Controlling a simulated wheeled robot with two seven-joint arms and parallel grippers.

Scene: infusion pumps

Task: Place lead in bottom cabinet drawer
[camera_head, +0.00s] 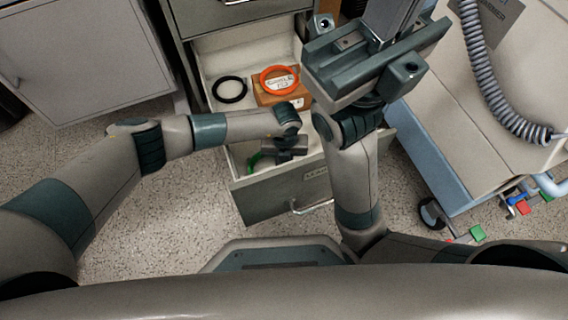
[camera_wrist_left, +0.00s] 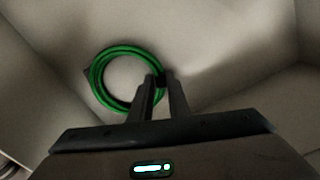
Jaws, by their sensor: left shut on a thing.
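The bottom cabinet drawer (camera_head: 262,212) is pulled open, with my left arm reaching down into it. A green coiled lead (camera_wrist_left: 97,82) is in the drawer in the left wrist view, and its edge shows in the head view (camera_head: 254,161). My left gripper (camera_wrist_left: 162,84) is shut on the right side of the green coil. The coil lies at or just above the drawer floor; I cannot tell which. A black coiled lead (camera_head: 230,89) and an orange coiled lead (camera_head: 279,80) are farther back in the drawer. My right gripper (camera_head: 390,22) is raised to the right of the drawer; its fingertips are not clearly visible.
A brown labelled box (camera_head: 268,98) lies under the orange lead. A grey cabinet (camera_head: 75,45) stands at the left. A bed or cart (camera_head: 445,150) with a coiled grey cable (camera_head: 485,75) stands close at the right. Speckled floor (camera_head: 150,235) is free in front.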

